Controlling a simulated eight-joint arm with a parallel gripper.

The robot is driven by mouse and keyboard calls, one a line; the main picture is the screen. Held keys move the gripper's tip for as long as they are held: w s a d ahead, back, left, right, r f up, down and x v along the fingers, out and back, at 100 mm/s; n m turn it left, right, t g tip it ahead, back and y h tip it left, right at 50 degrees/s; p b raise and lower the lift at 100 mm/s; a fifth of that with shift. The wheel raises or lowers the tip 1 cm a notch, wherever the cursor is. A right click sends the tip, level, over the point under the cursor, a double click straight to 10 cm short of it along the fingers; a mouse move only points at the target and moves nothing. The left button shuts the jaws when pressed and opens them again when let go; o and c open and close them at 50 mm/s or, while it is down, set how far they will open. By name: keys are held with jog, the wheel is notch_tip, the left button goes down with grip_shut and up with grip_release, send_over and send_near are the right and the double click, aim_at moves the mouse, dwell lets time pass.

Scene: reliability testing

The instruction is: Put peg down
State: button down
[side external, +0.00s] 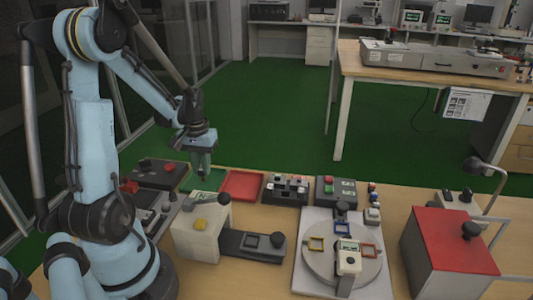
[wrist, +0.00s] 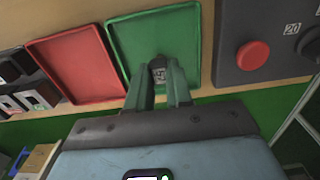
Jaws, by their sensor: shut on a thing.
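My gripper (side external: 202,166) points down over the green tray (side external: 187,182) at the back edge of the bench. In the wrist view its two green fingers (wrist: 159,76) are shut on the peg (wrist: 158,71), a small dark piece with a pale marked end. The peg is between the fingertips, with the green tray (wrist: 187,27) behind it. I cannot tell whether the peg touches the tray floor. In the side view the peg is too small to make out.
A red tray (side external: 241,185) lies just right of the green tray. A dark box with a red button (wrist: 253,55) stands on the other side. Boxes with switches (side external: 286,189), a round fixture (side external: 343,262) and a red-topped box (side external: 450,240) fill the bench further right.

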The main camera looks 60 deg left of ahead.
jog(key=c, duration=1)
grip_release()
jog(key=shift+f, duration=0.1)
notch_tip(320, 180, up, 12)
jog(key=w+d+m+t, duration=0.1)
jog(key=d+m+t, duration=0.1)
jog(key=d, duration=0.6)
jog(key=w+d+m+t, duration=0.1)
jog(key=d+m, duration=0.3)
jog(key=d, duration=0.4)
jog(key=w+d+f+m+t, duration=0.1)
jog(key=w+d+m+t, duration=0.1)
jog(key=d, duration=0.7)
jog(key=shift+w+m+t, duration=0.1)
jog(key=shift+m+t, duration=0.4)
jog(key=shift+t, duration=0.6)
jog(key=shift+a, duration=0.1)
